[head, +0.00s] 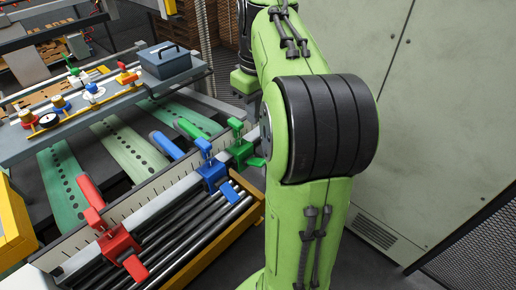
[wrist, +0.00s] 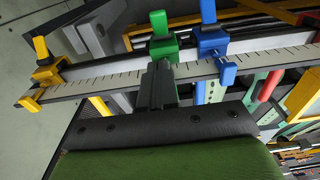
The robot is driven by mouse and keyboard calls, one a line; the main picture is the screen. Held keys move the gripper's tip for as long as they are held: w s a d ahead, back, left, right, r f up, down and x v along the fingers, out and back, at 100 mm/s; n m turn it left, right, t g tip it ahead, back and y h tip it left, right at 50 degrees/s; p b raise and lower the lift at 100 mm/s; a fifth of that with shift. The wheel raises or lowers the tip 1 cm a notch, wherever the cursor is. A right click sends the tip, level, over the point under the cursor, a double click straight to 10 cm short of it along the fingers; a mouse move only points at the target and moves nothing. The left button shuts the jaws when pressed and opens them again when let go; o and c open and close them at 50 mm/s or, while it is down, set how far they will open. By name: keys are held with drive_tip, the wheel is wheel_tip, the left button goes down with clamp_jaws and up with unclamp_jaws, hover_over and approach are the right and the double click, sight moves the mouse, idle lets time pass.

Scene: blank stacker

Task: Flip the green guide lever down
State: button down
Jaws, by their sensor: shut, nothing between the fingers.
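The green guide (head: 240,150) sits on the ruled rail at its right end, beside my arm. In the wrist view, the green guide (wrist: 163,46) has its lever (wrist: 158,22) standing up from the block. My gripper (wrist: 160,72) is shut and empty in the wrist view, its fingertips just in front of the lower part of the green guide. I cannot tell whether they touch it. In the head view my gripper is hidden behind my arm.
A blue guide (head: 212,172) stands close beside the green one, and a red guide (head: 118,243) is farther left. A yellow guide (wrist: 46,70) is on the rail's other side. Metal rollers (head: 190,225) run along the rail. A grey cabinet (head: 430,120) stands at right.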

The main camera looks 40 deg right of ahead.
drive_tip(key=b, duration=0.1)
hover_over(259, 160)
drive_tip(key=w, duration=0.2)
drive_tip(key=f, duration=0.8)
drive_tip(key=shift+s+a, duration=0.1)
drive_tip(key=shift+s, duration=0.15)
drive_tip(key=shift+s+f, duration=0.35)
drive_tip(key=shift+f, duration=0.2)
drive_tip(key=shift+s+f, duration=0.3)
drive_tip(key=shift+f, duration=0.2)
drive_tip(key=shift+s+f, duration=0.35)
drive_tip(key=shift+w, duration=0.1)
